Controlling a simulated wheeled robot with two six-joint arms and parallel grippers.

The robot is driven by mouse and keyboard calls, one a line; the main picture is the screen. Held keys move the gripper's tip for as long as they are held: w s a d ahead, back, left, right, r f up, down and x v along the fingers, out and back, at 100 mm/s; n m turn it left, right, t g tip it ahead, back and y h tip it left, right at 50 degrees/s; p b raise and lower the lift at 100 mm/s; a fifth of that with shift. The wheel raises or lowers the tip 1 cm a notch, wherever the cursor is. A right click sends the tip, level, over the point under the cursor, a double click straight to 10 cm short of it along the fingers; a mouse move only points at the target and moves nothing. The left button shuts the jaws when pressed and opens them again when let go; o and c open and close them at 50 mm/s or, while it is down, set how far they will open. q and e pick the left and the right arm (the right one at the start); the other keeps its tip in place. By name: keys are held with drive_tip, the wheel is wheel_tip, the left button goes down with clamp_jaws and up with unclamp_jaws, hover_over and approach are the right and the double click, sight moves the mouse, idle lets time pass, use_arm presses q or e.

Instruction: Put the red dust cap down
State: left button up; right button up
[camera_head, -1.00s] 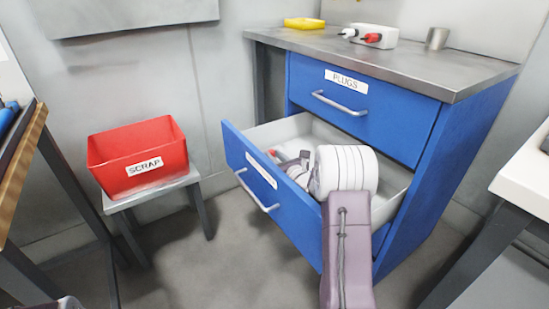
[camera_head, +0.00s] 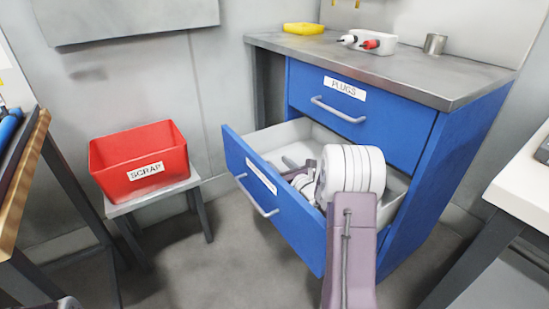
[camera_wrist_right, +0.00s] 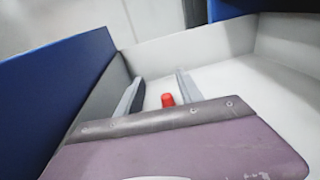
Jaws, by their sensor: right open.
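The red dust cap (camera_wrist_right: 168,100) lies on the pale floor of the open lower drawer (camera_head: 272,134), as the right wrist view shows. My right gripper (camera_wrist_right: 158,90) is open, with one finger on each side of the cap and a gap to both. In the head view my right gripper (camera_head: 290,163) reaches down into the drawer, its wrist covering part of it. The cap is hidden in the head view. My left gripper is not in view.
The PLUGS drawer (camera_head: 345,85) above is shut. A red SCRAP bin (camera_head: 138,160) stands on a stool at left.

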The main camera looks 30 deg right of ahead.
drive_tip(key=s, duration=0.3)
drive_tip(key=shift+s+r+p, duration=0.1)
drive_tip(key=shift+r+p, duration=0.15)
drive_tip(key=shift+p, duration=0.15)
drive_tip(key=shift+s+a, duration=0.1)
drive_tip(key=shift+s, duration=0.4)
